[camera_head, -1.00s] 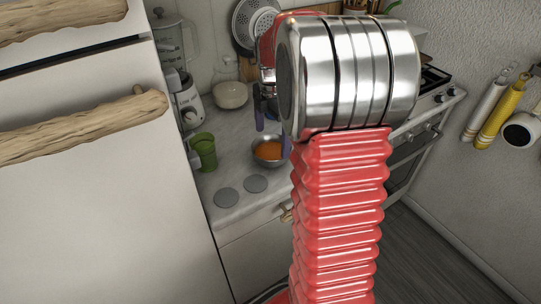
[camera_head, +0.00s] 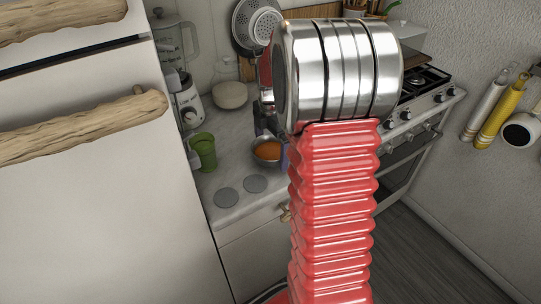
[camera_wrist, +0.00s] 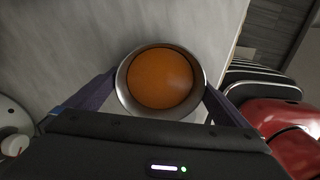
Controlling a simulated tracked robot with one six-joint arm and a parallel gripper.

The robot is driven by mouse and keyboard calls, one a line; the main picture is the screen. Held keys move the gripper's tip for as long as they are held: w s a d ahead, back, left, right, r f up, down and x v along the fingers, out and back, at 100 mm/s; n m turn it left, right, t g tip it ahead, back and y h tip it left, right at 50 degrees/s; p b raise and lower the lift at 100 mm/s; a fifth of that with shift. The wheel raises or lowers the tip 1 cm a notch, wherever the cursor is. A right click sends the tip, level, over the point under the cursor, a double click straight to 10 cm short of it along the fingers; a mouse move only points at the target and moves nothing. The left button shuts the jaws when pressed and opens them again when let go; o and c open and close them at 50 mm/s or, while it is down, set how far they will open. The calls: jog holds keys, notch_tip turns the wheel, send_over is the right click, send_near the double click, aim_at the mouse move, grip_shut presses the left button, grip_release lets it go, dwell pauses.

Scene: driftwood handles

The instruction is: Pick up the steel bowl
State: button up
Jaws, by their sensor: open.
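The steel bowl (camera_head: 264,160) stands on the counter with orange contents inside. In the wrist view its shiny rim (camera_wrist: 160,113) surrounds a round orange surface (camera_wrist: 160,78). My gripper (camera_wrist: 160,82) is open, with one dark purple finger on each side of the bowl. The fingers come close to the rim at left and right; I cannot tell whether they touch it. In the head view my gripper (camera_head: 272,138) is at the bowl, partly hidden behind my own arm.
A green cup (camera_head: 203,151) stands left of the bowl, and a blender (camera_head: 181,75) stands behind it. Two grey discs (camera_head: 241,190) lie on the counter (camera_head: 222,173) in front. A pale round pot (camera_head: 231,95) is behind. The stove (camera_head: 425,88) is at right, the fridge (camera_head: 90,210) at left.

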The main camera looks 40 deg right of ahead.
dwell(0.4)
jog(key=c, duration=1)
jog(key=shift+r, duration=0.3)
jog(key=shift+r, duration=4.75)
